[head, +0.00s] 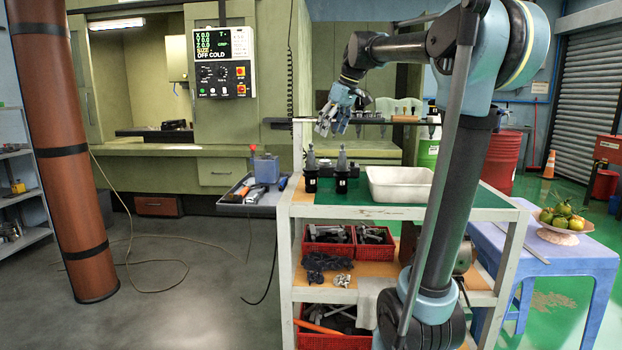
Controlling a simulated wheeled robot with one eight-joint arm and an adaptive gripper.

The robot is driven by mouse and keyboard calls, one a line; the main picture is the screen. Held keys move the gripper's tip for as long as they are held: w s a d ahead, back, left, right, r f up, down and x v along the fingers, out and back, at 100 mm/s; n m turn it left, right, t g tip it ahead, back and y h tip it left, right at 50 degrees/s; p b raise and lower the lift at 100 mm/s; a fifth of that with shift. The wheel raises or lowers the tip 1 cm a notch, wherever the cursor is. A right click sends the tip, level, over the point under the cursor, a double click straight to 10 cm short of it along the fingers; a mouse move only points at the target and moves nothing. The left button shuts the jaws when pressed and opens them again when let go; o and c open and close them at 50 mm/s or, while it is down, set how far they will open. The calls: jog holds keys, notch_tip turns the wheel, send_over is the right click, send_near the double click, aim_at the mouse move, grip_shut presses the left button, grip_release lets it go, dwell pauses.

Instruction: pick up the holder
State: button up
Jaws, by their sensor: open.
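The left holder (311,171) and the right holder (342,172) each have a dark lower body and a grey tapered upper part. Which one the task means, I cannot tell. My gripper (328,128) is open and empty, pointing down. In the picture it appears above the two holders, apart from both. Its exact depth relative to them is unclear.
A white tray (399,195) sits right of the holders on the cart (460,214). A rail with more holders (405,119) runs behind. Red bins (328,251) fill the lower shelves. A blue table (560,258) with a fruit bowl (561,237) stands at right.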

aim_at(311, 163)
jog(key=shift+n, duration=0.3)
jog(key=x, duration=0.5)
jog(key=w+a+r+x, duration=0.1)
jog(key=x, duration=0.5)
jog(key=w+a+x, duration=0.1)
jog(key=x, duration=0.5)
jog(key=shift+w+r, duration=0.15)
jog(key=c, duration=1.7)
jog(key=shift+r, duration=0.15)
notch_tip(311, 163, up, 10)
jog(key=shift+f, duration=0.1)
